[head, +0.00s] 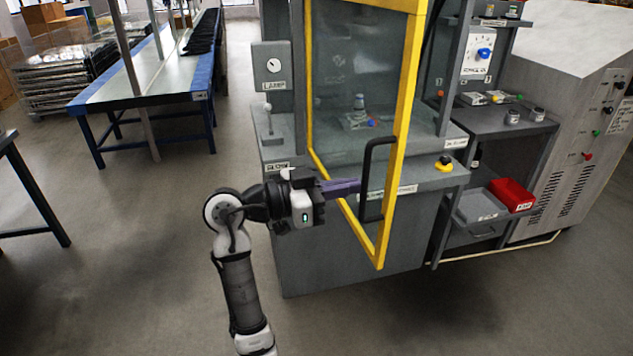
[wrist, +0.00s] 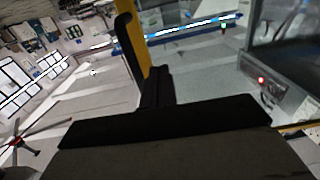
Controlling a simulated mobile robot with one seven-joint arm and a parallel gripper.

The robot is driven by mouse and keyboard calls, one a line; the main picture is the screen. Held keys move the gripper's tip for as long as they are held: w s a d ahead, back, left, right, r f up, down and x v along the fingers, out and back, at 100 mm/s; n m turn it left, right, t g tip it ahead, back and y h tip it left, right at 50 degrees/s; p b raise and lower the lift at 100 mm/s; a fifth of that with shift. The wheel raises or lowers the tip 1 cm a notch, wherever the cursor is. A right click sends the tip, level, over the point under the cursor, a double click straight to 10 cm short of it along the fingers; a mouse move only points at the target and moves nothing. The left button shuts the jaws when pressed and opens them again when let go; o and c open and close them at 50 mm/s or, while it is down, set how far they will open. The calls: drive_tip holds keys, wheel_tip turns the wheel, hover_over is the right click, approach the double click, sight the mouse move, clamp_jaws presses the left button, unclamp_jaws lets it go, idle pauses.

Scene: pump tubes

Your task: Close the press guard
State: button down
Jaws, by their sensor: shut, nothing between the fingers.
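The press guard (head: 396,110) is a clear panel in a yellow frame and stands swung out from the grey press (head: 330,255). Its yellow edge also shows in the wrist view (wrist: 133,40). A black bar handle (head: 367,165) sits on its outer face; a dark handle part (wrist: 125,30) shows at the top of the wrist view. My gripper (head: 358,186) is shut and empty, its purple fingers pointing right at the guard beside the handle. The fingers (wrist: 155,85) are dark in the wrist view. I cannot tell whether they touch the guard or handle.
A red bin (head: 512,194) and grey tray (head: 482,208) sit farther right. The floor left of my arm is clear.

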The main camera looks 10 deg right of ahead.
sight(383, 180)
drive_tip(key=shift+w+d+p, duration=0.15)
drive_tip(key=shift+d+p, duration=0.6)
drive_tip(key=shift+d, duration=1.35)
